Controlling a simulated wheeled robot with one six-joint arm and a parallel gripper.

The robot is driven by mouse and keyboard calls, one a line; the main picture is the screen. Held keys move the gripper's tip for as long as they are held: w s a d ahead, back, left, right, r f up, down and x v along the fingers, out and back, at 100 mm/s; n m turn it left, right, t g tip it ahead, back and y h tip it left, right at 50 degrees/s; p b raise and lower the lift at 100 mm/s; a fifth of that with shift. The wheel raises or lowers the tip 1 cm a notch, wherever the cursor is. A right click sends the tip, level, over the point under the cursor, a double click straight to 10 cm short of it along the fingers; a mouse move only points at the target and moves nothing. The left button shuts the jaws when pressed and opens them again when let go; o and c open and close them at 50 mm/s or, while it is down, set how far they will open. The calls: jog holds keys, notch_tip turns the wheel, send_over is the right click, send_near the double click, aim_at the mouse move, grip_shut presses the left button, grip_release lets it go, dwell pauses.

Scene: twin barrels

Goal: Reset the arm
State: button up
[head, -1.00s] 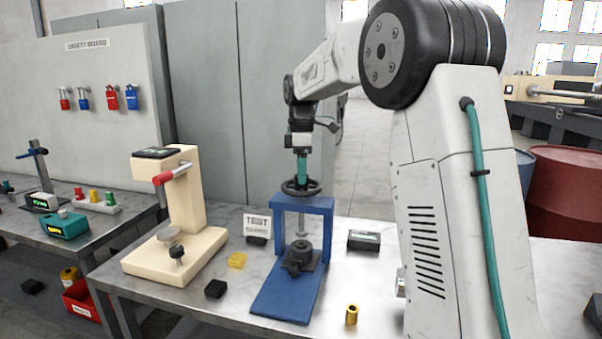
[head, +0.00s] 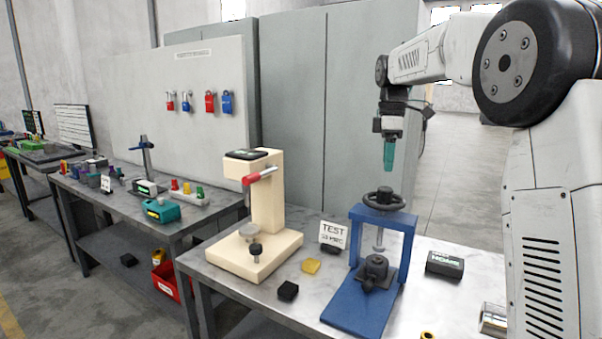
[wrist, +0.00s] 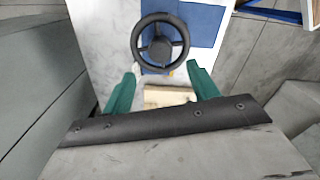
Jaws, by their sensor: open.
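My gripper (head: 389,155) hangs above the blue press in the head view, its teal fingers pointing down and clear of the black handwheel (head: 384,198). In the wrist view, the two teal fingers of my gripper (wrist: 160,88) stand apart with nothing between them. The handwheel also shows in the wrist view (wrist: 160,17), beyond the fingertips. The blue press (head: 352,300) stands on the bench, with a dark fixture (head: 375,272) on its base under the spindle.
A cream hardness tester (head: 268,210), a TEST sign (head: 333,233), a yellow block (head: 311,266), a black block (head: 288,290) and a dark box (head: 445,264) stand on the bench (head: 440,310). A second bench (head: 130,200) and a board with padlocks (head: 185,70) are at left.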

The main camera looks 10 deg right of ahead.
jog(key=shift+w+m, duration=0.1)
jog(key=shift+m, duration=0.4)
jog(key=f+m, duration=0.1)
jog(key=s+f+m, duration=0.1)
jog(key=f, duration=0.1)
jog(key=shift+s+a+f+m, duration=0.2)
jog(key=shift+s+m, duration=0.1)
jog(key=shift+m, duration=0.1)
jog(key=s+a+f+m, duration=0.3)
jog(key=s+a, duration=0.1)
jog(key=s, duration=0.8)
jog(key=s+a+f+m+t, duration=0.1)
jog(key=s+a, duration=0.4)
jog(key=s, duration=0.8)
jog(key=s+a+f+m, duration=0.4)
jog(key=s+f, duration=0.1)
jog(key=s, duration=0.8)
jog(key=shift+a+f+m, duration=0.15)
jog(key=shift+a+m, duration=0.05)
jog(key=shift+m, duration=0.1)
